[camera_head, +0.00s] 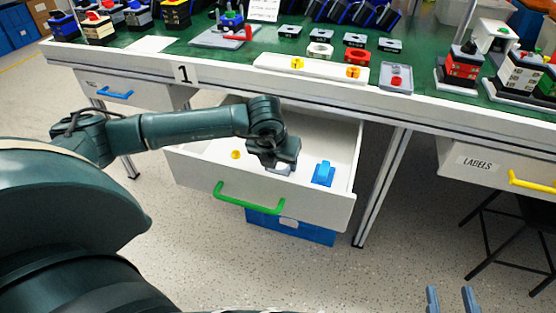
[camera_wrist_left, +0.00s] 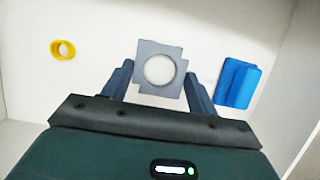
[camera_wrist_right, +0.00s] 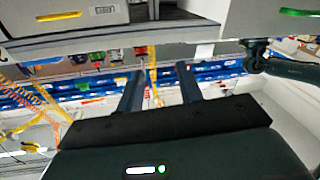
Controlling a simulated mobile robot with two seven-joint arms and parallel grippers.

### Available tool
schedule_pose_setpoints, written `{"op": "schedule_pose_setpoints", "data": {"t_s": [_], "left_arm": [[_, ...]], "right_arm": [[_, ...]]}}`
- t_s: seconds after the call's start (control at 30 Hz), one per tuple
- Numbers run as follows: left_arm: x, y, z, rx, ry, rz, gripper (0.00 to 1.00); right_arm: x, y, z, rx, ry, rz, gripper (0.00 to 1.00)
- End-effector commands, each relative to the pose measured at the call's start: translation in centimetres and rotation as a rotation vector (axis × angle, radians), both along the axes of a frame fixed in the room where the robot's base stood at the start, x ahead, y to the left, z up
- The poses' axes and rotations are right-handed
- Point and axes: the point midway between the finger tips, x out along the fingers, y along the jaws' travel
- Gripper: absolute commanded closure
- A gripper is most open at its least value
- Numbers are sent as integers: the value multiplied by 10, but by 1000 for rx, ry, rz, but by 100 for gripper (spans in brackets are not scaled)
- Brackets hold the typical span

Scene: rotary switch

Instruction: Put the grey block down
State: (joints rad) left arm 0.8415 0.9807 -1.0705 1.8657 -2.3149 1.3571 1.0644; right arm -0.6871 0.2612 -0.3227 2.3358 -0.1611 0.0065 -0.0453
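The grey block (camera_wrist_left: 145,50), with a pale round hole in its middle, is between the fingers of my left gripper (camera_wrist_left: 160,78) in the left wrist view. Both fingers appear to touch its sides. In the head view my left gripper (camera_head: 281,160) is low inside the open white drawer (camera_head: 225,175) and hides most of the block. I cannot tell whether the block touches the drawer floor. My right gripper (camera_head: 451,298) is open and empty at the lower right, away from the drawer; its fingers also show in the right wrist view (camera_wrist_right: 160,80).
A blue block (camera_head: 323,174) lies in the drawer to the right of my left gripper. A small yellow ring (camera_head: 235,154) lies to the left. The drawer front has a green handle (camera_head: 248,208). The green table (camera_head: 230,62) above holds several parts and assemblies.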

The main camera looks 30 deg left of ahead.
Motion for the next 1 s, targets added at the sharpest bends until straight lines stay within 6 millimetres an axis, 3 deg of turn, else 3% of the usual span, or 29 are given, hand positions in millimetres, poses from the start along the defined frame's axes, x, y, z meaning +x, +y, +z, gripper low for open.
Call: {"op": "schedule_pose_setpoints", "data": {"t_s": [0.23, 0.57, 1.0], "left_arm": [[0, 0, 0, -1, 0, -1, 21], [-2, -1, 7, -1, 0, -1, 21], [-33, -8, 87, -1, -2, -2, 21]], "right_arm": [[0, 0, 0, 0, 0, 0, 64], [0, -1, 1, -2, 12, -2, 64], [0, -8, 0, -11, 166, -40, 64]]}}
